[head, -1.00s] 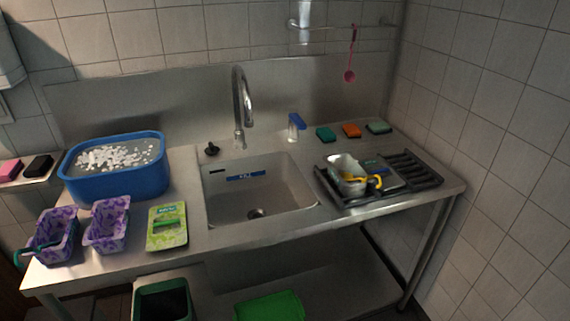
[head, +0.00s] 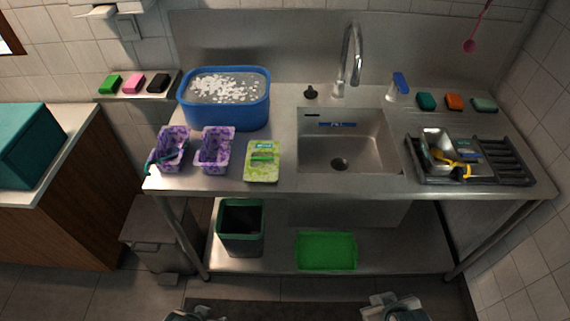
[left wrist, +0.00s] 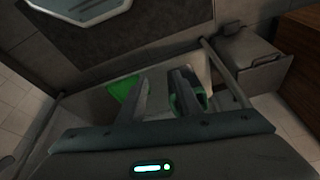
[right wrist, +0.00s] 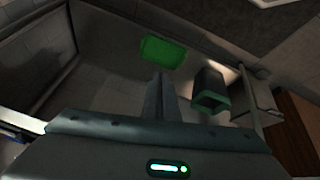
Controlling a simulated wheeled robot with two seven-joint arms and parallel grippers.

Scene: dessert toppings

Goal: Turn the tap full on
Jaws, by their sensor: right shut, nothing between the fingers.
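The tap (head: 351,50) is a tall curved chrome spout behind the sink (head: 345,148), its mouth over the basin. I see no water running from it. A small black knob-like piece (head: 311,92) stands on the counter left of the tap; I cannot tell if it is the tap's handle. My right gripper (right wrist: 161,80) is shut and empty; it shows at the bottom edge of the head view (head: 388,301), well in front of the counter. My left gripper (left wrist: 169,75) is open and empty, its fingers apart, also low in front of the counter.
A blue tub (head: 226,105), purple trays (head: 214,152) and a green packet (head: 262,165) stand left of the sink. A dish rack (head: 500,163) with dishes and a blue-capped bottle (head: 399,86) are right. A bin (head: 241,228) and green tray (head: 327,250) sit below.

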